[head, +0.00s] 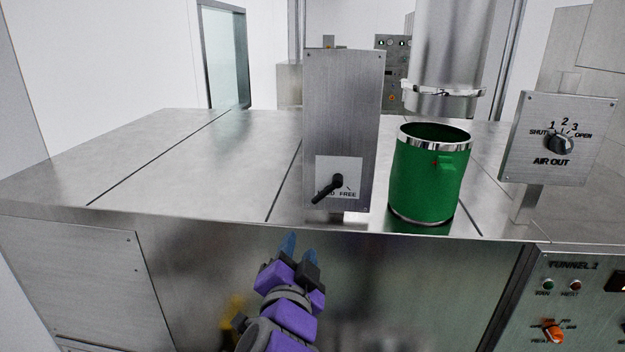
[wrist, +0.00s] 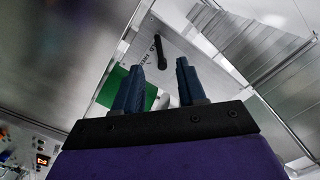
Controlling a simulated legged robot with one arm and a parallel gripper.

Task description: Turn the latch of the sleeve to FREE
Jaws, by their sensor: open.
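The latch is a black lever (head: 327,190) on a white plate (head: 351,167) low on an upright metal panel (head: 342,95). Its handle points down and left, toward the left label, which it partly covers; FREE is printed on the right. In the wrist view the lever (wrist: 161,52) shows beyond my fingertips. My gripper (head: 299,250) is open and empty, below and left of the lever, in front of the machine's front face. In the wrist view my gripper (wrist: 158,78) has a clear gap between its blue fingers. It does not touch the lever.
A green cylinder (head: 424,185) with metal rims stands right of the panel, under a hanging metal pipe (head: 446,45). An AIR OUT dial box (head: 558,140) stands further right. The metal top (head: 190,165) left of the panel is clear.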

